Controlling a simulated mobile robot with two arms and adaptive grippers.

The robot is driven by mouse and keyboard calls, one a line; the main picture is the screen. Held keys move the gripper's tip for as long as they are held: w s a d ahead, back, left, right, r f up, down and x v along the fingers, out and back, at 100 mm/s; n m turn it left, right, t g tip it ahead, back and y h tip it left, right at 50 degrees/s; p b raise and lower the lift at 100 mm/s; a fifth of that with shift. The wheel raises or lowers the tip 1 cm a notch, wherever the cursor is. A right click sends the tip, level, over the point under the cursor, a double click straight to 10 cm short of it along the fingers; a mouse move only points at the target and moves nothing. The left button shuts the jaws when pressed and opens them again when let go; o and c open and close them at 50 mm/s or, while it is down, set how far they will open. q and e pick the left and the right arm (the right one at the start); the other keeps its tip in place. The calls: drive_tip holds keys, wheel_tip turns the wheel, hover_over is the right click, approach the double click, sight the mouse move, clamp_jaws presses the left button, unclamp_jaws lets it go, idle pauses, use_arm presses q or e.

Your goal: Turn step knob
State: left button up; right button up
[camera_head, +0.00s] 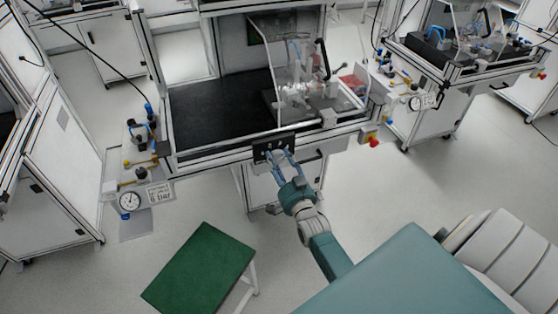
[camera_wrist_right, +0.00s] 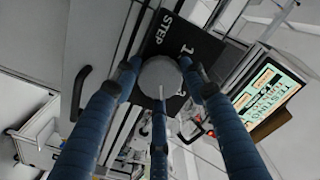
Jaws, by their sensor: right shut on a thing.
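The step knob (camera_wrist_right: 160,78) is a round grey knob on a black panel (camera_wrist_right: 186,40) with white lettering that reads STEP. The panel also shows in the head view (camera_head: 260,152), on the front edge of the test station. My right gripper (camera_head: 277,157) reaches up to this panel in the head view, hiding the knob there. In the right wrist view its blue fingers (camera_wrist_right: 161,80) are closed around the knob, with fingertips at its sides. The knob's pointer position is hard to tell. My left gripper is not in view.
A screen with a yellow-green display (camera_wrist_right: 268,95) is beside the panel in the wrist view. In the head view, a red stop button (camera_head: 374,142) is right of the panel. A pressure gauge (camera_head: 130,201) is to the left. A green-topped stool (camera_head: 200,268) stands in front.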

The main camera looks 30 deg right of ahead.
drive_tip(key=shift+s+a+f+m, duration=0.15)
drive_tip(key=shift+a+f+m, duration=0.1)
drive_tip(key=shift+f+m, duration=0.35)
drive_tip(key=o, duration=1)
drive_tip(key=shift+o, duration=0.7)
drive_tip(key=shift+r, duration=0.3)
drive_tip(key=v, duration=1.1)
drive_tip(key=shift+s, duration=0.4)
